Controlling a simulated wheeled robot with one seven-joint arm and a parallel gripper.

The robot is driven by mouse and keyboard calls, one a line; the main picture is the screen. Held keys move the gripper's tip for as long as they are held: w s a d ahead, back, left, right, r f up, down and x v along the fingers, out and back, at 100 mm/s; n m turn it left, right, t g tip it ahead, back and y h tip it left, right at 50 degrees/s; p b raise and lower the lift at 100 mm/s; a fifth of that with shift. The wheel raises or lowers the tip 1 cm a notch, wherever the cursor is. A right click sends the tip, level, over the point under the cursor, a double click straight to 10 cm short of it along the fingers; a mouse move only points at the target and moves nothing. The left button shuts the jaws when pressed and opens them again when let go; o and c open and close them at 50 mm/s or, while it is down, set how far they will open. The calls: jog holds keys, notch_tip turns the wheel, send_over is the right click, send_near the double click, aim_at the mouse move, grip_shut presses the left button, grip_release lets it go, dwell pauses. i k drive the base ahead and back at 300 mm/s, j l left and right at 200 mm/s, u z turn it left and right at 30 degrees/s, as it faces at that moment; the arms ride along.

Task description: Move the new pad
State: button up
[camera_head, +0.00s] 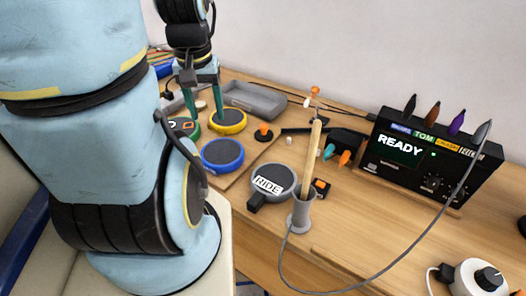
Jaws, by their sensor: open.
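A round grey pad (273,180) labelled RIDE lies on the table, with a black block at its front edge. A blue-rimmed pad (222,155), a yellow-rimmed pad (228,121) and a green-rimmed pad (184,127) lie behind it to the left. The green pad is partly hidden by my arm. My gripper (205,112) points down with its two teal fingers apart, near the green and yellow pads. Nothing shows between the fingers. I cannot tell their exact height.
A black module (426,154) reading READY stands at right, with several coloured plugs on top. A drumstick (313,150) stands in a grey holder (300,215) beside the RIDE pad. A grey tray (254,98) lies behind. A cable loops across the front right.

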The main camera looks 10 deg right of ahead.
aim_at(272, 182)
jog(key=k+j+u, duration=0.15)
jog(key=k+u, duration=0.2)
jog(key=k, duration=0.15)
jog(key=k+j+u, duration=0.35)
jog(key=k, duration=0.15)
